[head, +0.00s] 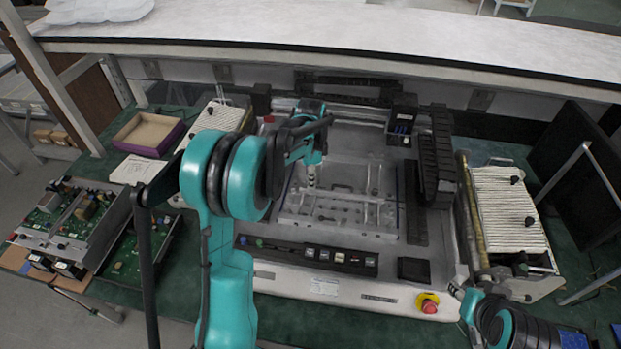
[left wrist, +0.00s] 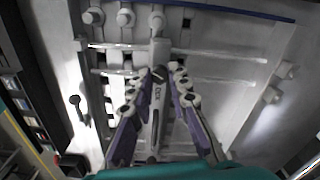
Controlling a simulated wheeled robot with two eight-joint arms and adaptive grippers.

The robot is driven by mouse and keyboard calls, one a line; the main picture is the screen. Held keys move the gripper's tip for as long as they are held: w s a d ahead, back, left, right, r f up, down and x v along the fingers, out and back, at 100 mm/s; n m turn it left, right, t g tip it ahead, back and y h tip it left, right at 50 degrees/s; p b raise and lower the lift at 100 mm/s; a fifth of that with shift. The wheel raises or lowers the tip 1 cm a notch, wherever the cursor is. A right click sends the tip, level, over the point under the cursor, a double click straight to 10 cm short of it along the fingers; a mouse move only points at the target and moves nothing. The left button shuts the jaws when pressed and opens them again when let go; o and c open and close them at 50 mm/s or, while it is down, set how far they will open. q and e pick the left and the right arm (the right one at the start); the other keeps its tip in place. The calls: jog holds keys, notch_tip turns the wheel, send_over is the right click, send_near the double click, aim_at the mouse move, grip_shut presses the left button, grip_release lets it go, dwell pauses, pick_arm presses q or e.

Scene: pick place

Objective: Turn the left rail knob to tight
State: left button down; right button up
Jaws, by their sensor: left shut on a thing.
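My left gripper (head: 312,178) reaches down over the left part of the fixture inside the machine. In the left wrist view its two jointed fingers (left wrist: 158,75) close in around a narrow pale piece (left wrist: 158,52), which I take to be the left rail knob. In the head view the knob is hidden by the gripper. Pale rails (head: 345,205) run across the fixture plate. My right gripper (head: 457,291) is at the lower right beside the machine's front corner, small and partly hidden.
A red emergency button (head: 428,303) and a row of switches (head: 310,253) are on the machine's front. A black cable chain (head: 436,165) stands at right. Circuit boards (head: 75,215) and an open box (head: 148,133) lie at left. Several white round-ended posts (left wrist: 126,18) stand near the fingers.

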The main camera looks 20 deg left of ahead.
pick_arm(q)
jog(key=shift+m, duration=0.3)
jog(key=c, duration=1.4)
grip_release()
notch_tip(320, 180, up, 12)
jog(key=shift+s, duration=0.1)
